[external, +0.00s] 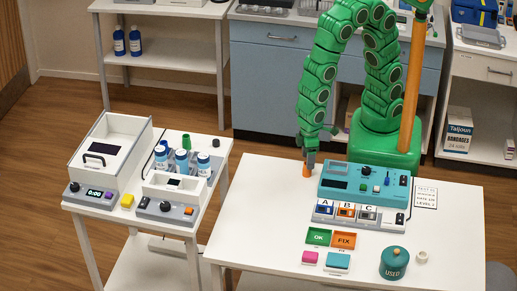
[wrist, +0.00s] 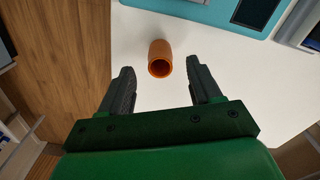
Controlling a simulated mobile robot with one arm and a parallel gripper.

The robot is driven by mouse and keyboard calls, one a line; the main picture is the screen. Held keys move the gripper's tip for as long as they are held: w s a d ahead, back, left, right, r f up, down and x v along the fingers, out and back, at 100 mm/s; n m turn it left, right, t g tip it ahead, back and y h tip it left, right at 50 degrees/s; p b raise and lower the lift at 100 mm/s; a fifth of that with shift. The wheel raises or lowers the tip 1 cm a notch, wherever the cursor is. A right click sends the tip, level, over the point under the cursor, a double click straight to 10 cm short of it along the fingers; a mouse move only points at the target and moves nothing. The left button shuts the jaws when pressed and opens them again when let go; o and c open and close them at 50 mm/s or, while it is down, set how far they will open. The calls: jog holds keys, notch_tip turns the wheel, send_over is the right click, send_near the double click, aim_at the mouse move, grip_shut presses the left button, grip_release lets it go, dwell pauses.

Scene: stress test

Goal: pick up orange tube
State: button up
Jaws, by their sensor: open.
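An orange tube (wrist: 160,59) stands on the white table near its back left edge, its dark open end facing the wrist camera. In the external view the orange tube (external: 306,170) shows small, just below my gripper (external: 310,156). In the wrist view my gripper (wrist: 160,84) is open, with one dark finger on each side and nothing between them. The tube lies just beyond the fingertips, roughly centred between them. I cannot tell the exact height gap. The rest of the tube's side is partly hidden.
A teal device (external: 362,183) stands just right of the tube, with the A, B, C modules (external: 346,212) in front. OK and FIX pads (external: 331,238) and a teal USED jar (external: 394,262) are nearer the front. The table's left front is clear.

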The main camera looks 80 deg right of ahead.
jog(key=shift+f, duration=1.7)
jog(key=c, duration=1.1)
